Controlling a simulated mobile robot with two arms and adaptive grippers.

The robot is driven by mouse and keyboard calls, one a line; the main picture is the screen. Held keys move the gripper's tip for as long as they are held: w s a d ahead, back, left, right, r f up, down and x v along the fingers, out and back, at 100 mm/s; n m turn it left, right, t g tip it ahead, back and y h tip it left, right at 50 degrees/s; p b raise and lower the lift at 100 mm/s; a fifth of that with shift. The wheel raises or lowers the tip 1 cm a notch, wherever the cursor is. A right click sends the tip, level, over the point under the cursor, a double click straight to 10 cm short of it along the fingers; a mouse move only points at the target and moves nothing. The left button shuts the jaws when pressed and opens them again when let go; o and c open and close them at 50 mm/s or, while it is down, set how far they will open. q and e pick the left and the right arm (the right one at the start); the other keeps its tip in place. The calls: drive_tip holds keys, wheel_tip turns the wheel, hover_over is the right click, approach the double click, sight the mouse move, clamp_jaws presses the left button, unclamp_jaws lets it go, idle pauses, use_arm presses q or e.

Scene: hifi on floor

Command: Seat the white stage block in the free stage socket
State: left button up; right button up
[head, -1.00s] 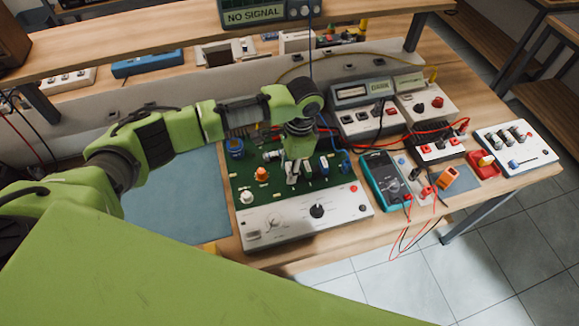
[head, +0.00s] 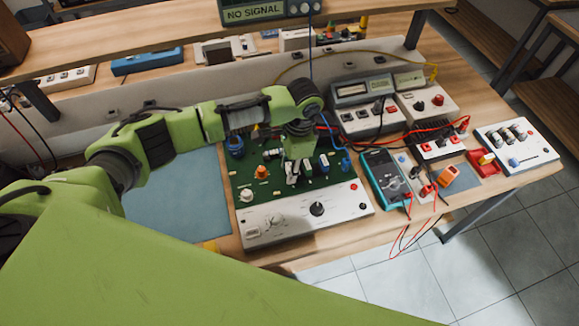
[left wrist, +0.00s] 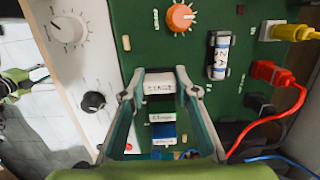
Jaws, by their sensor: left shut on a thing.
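My left gripper (head: 293,178) is over the green circuit board (head: 255,197). In the left wrist view, its two fingers (left wrist: 161,90) are shut on a white stage block (left wrist: 158,83) with dark lettering on its face. Between the fingers, further down that picture, a second white labelled block (left wrist: 162,118) and a blue block (left wrist: 164,134) are on the board. I cannot tell whether the held block touches the board. The free stage socket cannot be made out, and the gripper and block cover part of the board. My right gripper is not in view.
An orange knob (left wrist: 180,18) and a labelled cylinder (left wrist: 219,56) stand close by on the board. Yellow (left wrist: 290,32) and red (left wrist: 268,72) plugs with cables are at its edge. A white knob panel (head: 290,222) lies in front. A teal multimeter (head: 386,178) is to the right.

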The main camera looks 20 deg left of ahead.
use_arm(q)
drive_tip(key=shift+f, duration=0.35)
idle(0.4)
drive_tip(key=o, duration=1.2)
wheel_tip(320, 180, up, 12)
drive_tip(key=d, duration=0.1)
drive_tip(key=shift+w, duration=0.4)
drive_tip(key=shift+d, duration=0.1)
